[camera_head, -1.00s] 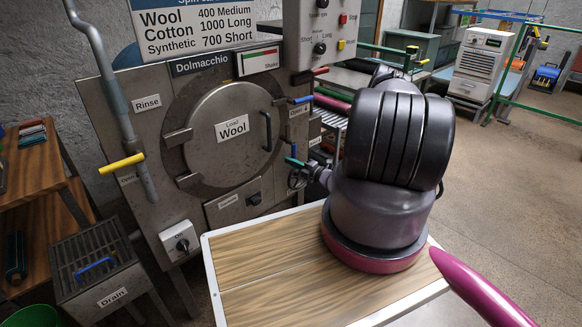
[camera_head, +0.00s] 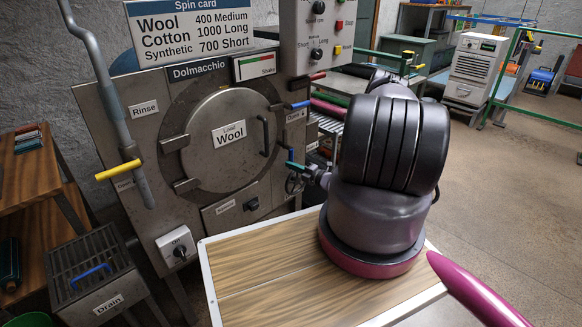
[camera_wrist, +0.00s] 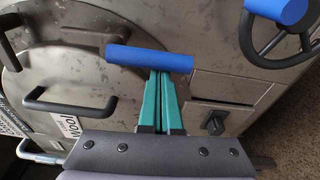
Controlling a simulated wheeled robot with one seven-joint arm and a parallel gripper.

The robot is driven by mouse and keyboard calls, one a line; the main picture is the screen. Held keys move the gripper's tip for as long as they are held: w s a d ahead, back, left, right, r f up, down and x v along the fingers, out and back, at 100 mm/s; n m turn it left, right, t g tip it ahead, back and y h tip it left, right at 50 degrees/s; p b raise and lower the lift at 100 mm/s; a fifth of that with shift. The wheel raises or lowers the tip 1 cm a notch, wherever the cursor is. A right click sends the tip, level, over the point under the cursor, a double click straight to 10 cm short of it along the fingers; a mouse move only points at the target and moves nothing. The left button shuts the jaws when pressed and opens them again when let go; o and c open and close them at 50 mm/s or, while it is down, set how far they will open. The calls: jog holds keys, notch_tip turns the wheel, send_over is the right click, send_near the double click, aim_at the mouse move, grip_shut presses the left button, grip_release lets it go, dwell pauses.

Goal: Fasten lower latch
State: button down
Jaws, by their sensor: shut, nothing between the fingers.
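The steel drum machine's round door (camera_head: 222,140), labelled "Wool", appears closed. The lower latch has a blue handle (camera_wrist: 128,57) at the door's lower right; a small part of it shows in the head view (camera_head: 290,155). My gripper (camera_wrist: 159,76) has teal fingers, shut together and empty. In the head view the teal tips (camera_head: 295,166) are just below the blue handle. The upper latch's blue handle (camera_head: 300,104) points right.
A valve wheel with a blue knob (camera_wrist: 282,9) is close to the lower latch. The black door handle (camera_wrist: 70,103) and a dark panel knob (camera_wrist: 215,122) stick out nearby. A wood-topped surface (camera_head: 255,270) lies below my arm. Open floor lies at right.

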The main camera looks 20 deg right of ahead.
jog(key=shift+w+d+n, duration=0.1)
jog(key=shift+d+n, duration=0.15)
jog(key=shift+n, duration=0.25)
jog(key=w+d+r+n+h, duration=0.2)
jog(key=d+r+n, duration=0.2)
jog(key=n, duration=0.9)
jog(key=d, duration=0.3)
jog(key=shift+w+n+h, duration=0.25)
jog(key=shift+n+h, duration=0.05)
jog(key=shift+n, duration=0.1)
jog(key=shift+r, duration=0.15)
dwell(0.4)
jog(key=s+d+f, duration=0.2)
jog(key=s+d, duration=0.1)
jog(key=s, duration=0.5)
jog(key=shift+s+f, duration=0.3)
